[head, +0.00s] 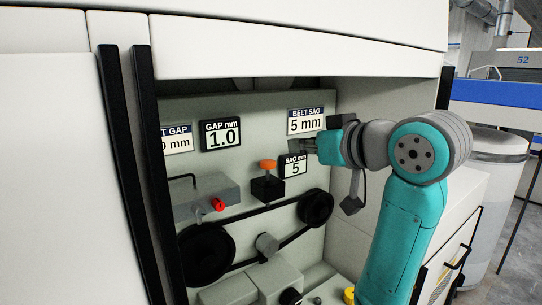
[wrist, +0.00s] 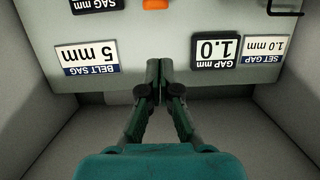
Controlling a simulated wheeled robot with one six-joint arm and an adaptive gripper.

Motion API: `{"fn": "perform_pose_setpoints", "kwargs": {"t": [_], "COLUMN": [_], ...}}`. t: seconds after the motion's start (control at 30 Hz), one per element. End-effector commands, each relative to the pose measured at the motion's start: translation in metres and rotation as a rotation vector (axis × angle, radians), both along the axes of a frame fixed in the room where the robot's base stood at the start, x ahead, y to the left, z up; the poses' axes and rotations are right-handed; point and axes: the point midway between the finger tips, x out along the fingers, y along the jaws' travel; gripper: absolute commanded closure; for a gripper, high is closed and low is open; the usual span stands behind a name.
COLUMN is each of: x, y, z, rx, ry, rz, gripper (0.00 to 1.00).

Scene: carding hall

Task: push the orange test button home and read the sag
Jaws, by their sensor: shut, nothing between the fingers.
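The orange test button (head: 267,164) stands on top of a black block (head: 267,189) above the belt, in the middle of the recess. Its edge also shows at the top of the wrist view (wrist: 156,4), which is upside down. The sag display (head: 294,166) to its right reads 5. A belt sag plate (head: 305,121) above the display reads 5 mm. My gripper (head: 312,146) is shut and empty. It is right of the button and higher, apart from it. In the wrist view its fingertips (wrist: 161,66) are together.
The gap display (head: 221,134) reads 1.0, beside a partly hidden set gap plate (head: 176,140). A belt runs between two black pulleys (head: 206,256) below. A grey box with a red knob (head: 218,204) sits left. Side walls and black door edges (head: 131,170) bound the recess.

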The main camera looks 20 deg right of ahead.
Motion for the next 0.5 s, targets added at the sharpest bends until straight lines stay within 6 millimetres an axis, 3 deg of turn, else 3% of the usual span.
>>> {"fn": "perform_pose_setpoints", "kwargs": {"t": [0.17,0.5], "x": [-0.007,-0.008], "y": [-0.001,-0.001], "z": [0.017,0.019], "rx": [-0.023,-0.027], "ry": [-0.002,-0.001], "rz": [0.004,0.004], "gripper": [1.00,1.00]}}
